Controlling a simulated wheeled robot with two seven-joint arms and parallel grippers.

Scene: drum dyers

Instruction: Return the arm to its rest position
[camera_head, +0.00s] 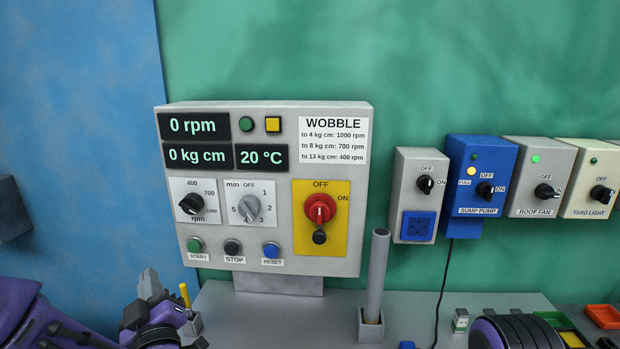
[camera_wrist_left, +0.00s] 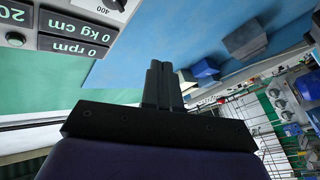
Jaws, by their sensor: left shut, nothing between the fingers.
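My left gripper (camera_head: 148,284) is at the lower left of the head view, in front of the counter and below and left of the control panel (camera_head: 268,112). Its fingers point up and are together, with nothing between them. In the left wrist view the closed fingers (camera_wrist_left: 162,84) show dark against a blue wall, apart from anything else. My purple left arm comes in from the lower left corner. My right gripper does not show in either view.
The panel reads 0 rpm, 0 kg cm and 20 °C. A grey tube (camera_head: 376,272) stands upright in a holder on the counter (camera_head: 270,320). Switch boxes, including the blue sump pump box (camera_head: 480,177), hang at right. An orange tray (camera_head: 604,316) lies at far right.

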